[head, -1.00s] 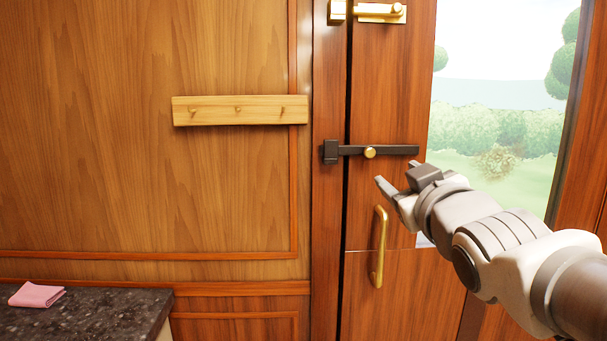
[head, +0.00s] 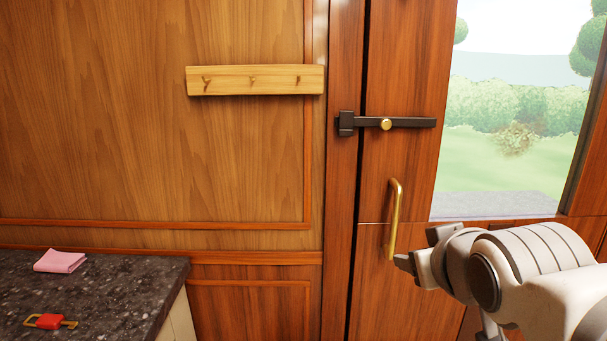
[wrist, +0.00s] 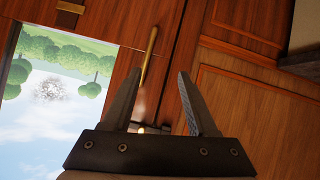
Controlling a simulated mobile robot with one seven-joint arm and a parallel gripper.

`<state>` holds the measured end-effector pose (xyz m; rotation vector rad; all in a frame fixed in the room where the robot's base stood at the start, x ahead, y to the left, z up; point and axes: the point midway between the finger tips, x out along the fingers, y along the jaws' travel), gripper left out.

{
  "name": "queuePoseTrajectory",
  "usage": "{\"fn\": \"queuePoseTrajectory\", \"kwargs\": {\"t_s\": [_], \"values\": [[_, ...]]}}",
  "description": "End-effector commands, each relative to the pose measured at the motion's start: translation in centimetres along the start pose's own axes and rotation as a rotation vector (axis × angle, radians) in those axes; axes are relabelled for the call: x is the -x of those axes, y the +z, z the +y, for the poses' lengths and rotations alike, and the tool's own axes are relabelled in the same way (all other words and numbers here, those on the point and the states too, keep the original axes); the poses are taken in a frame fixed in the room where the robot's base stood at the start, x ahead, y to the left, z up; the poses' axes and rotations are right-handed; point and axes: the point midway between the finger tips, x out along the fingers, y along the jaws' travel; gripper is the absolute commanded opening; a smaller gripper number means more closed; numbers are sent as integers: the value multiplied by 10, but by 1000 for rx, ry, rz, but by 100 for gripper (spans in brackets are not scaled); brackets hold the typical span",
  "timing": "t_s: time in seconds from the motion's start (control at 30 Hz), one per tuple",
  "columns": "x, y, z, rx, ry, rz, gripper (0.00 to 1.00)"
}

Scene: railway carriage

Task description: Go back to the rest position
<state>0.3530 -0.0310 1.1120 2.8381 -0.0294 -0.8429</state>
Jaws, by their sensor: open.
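My gripper (head: 418,252) is low on the right in the head view, in front of the door (head: 408,70) and near the lower end of its brass handle (head: 394,220). In the wrist view the two fingers of my gripper (wrist: 156,95) stand apart with nothing held between them. The brass handle (wrist: 149,55) shows beyond the fingertips there. I cannot tell whether the gripper touches it.
A dark latch bar (head: 410,122) with a brass knob lies level across the door edge. A wooden hook rail (head: 255,80) is on the left wall. A dark counter (head: 120,285) at lower left holds a pink cloth (head: 60,261) and a red and brass item (head: 50,321).

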Motion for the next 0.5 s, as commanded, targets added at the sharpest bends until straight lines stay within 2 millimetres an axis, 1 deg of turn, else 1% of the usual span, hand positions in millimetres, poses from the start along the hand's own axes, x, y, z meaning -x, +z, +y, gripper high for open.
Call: {"fn": "queuePoseTrajectory", "kwargs": {"t_s": [0.03, 0.1, 0.17, 0.2, 0.27, 0.3, 0.33, 0.37, 0.5], "values": [[4, 22, -7, -26, -16, -78, 58], [11, 52, -19, -64, -42, -195, 58], [19, 78, -28, -93, -64, -291, 58], [25, 94, -35, -110, -78, -355, 58], [36, 116, -45, -134, -99, -446, 58], [44, 130, -52, -149, -113, -507, 58], [53, 117, -49, -151, -114, -511, 58], [58, 106, -46, -150, -113, -505, 58], [76, 78, -40, -148, -112, -503, 58]]}}
